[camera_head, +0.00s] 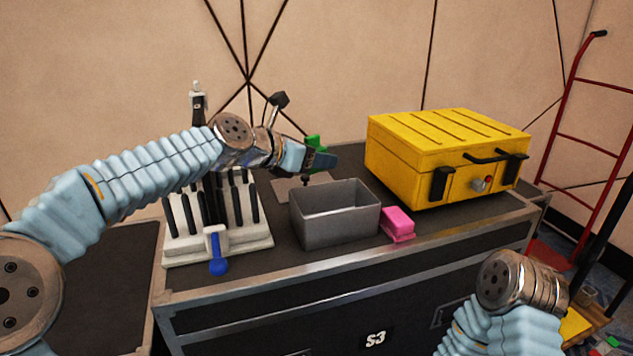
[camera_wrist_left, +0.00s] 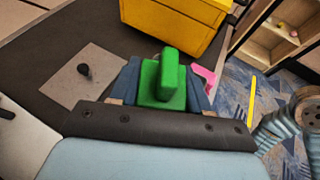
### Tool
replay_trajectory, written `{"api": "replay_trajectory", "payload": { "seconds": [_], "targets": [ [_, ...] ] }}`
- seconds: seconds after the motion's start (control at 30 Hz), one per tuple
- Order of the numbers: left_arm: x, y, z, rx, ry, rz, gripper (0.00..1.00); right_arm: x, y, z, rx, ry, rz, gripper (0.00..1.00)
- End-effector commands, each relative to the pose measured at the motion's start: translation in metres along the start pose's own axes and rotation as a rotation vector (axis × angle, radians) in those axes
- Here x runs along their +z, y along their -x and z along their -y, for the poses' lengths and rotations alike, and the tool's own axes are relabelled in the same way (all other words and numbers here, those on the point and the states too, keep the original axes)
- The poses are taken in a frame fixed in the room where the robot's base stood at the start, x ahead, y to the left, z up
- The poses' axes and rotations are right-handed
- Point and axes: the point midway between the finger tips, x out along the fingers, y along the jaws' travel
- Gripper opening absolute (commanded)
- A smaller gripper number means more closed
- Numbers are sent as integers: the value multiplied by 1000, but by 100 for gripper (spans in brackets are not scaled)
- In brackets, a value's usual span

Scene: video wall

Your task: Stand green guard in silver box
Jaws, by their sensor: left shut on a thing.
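The green guard (camera_head: 314,142) is held between the fingers of my left gripper (camera_head: 322,160). In the left wrist view the green guard (camera_wrist_left: 163,80) sits between the two blue-grey fingers of the left gripper (camera_wrist_left: 160,88). The silver box (camera_head: 334,213) is an open-topped grey metal box on the black case top. My left gripper is above and behind the box, near its back edge, and the guard is outside it. The box floor is partly hidden. My right arm shows at the lower right, but its gripper is out of view.
A yellow case (camera_head: 445,155) stands right of the box. A pink block (camera_head: 397,224) lies beside the box. A white rack (camera_head: 216,215) with black tools and a blue-ended tool (camera_head: 218,266) stand left. A grey plate (camera_head: 300,187) with a black knob lies behind the box.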

Motion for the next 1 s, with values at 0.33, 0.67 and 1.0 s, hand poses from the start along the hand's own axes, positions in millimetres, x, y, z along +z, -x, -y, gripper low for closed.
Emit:
{"api": "replay_trajectory", "payload": {
  "seconds": [0.33,0.67,1.0],
  "targets": [
    [-22,-25,-20,0,0,-1,17,0,-5,-2,1,-1,-1,43],
    [-49,-37,-20,-1,-1,1,17,0,-12,-6,2,-2,-2,43],
    [-56,-39,-20,0,-3,0,17,-1,-16,-8,3,-3,-3,43]
  ]
}}
